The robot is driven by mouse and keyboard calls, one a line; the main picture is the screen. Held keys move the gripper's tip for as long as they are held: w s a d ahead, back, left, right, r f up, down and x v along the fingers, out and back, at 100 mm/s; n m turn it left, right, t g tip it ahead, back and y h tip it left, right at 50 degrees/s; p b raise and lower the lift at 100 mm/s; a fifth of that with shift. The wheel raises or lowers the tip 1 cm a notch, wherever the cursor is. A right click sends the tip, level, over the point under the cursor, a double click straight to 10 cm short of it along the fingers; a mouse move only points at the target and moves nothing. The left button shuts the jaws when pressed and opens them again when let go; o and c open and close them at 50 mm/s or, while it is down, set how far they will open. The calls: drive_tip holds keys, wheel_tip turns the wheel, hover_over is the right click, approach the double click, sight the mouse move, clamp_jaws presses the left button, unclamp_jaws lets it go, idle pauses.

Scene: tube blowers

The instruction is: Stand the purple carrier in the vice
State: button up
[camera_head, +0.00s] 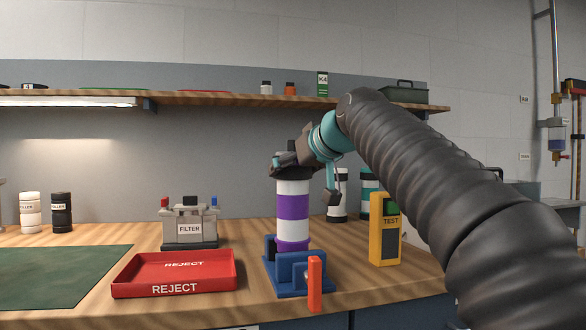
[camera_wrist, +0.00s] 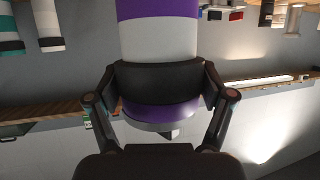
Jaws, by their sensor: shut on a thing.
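The purple carrier (camera_head: 292,207), a cylinder with purple and white bands, stands upright at the blue vice (camera_head: 300,274). Its lower end is between the vice's blue jaws, and the front jaw hides its foot, so I cannot tell if it touches the bottom. The vice has an orange handle (camera_head: 315,284) in front. My gripper (camera_head: 292,168) is shut on the carrier near its top. In the wrist view, which is upside down, the carrier (camera_wrist: 158,45) runs through the closed fingers of my gripper (camera_wrist: 160,88).
A yellow tester (camera_head: 384,240) is close on the right. More banded carriers (camera_head: 340,192) stand behind. A shelf (camera_head: 220,98) runs above along the wall.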

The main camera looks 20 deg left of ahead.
sight(300, 179)
drive_tip(key=shift+f+b, duration=1.3)
drive_tip(key=shift+f, duration=0.3)
drive_tip(key=o, duration=1.6)
drive_tip(key=v, duration=1.2)
drive_tip(key=shift+s, duration=0.1)
drive_tip(key=s+d+f+m+g+h+p, duration=0.1)
drive_tip(key=s+d+f+m+h, duration=0.4)
drive_tip(key=d+f, duration=0.8)
drive_tip(key=s+d+f+m+g+h+p, duration=0.1)
drive_tip(key=s+d+f+m+h, duration=0.15)
drive_tip(key=s+d+f, duration=1)
drive_tip(key=s+f, duration=0.1)
drive_tip(key=f, duration=0.5)
drive_tip(key=s+d+f+m+g+h, duration=0.1)
drive_tip(key=s+f, duration=0.1)
drive_tip(key=f, duration=0.4)
drive_tip(key=s+d+f+m+h+p, duration=0.1)
drive_tip(key=f, duration=0.5)
drive_tip(key=shift+s+d+f+g+h, duration=0.1)
drive_tip(key=shift+s+d+g+h, duration=0.1)
drive_tip(key=shift+s+g+h, duration=0.1)
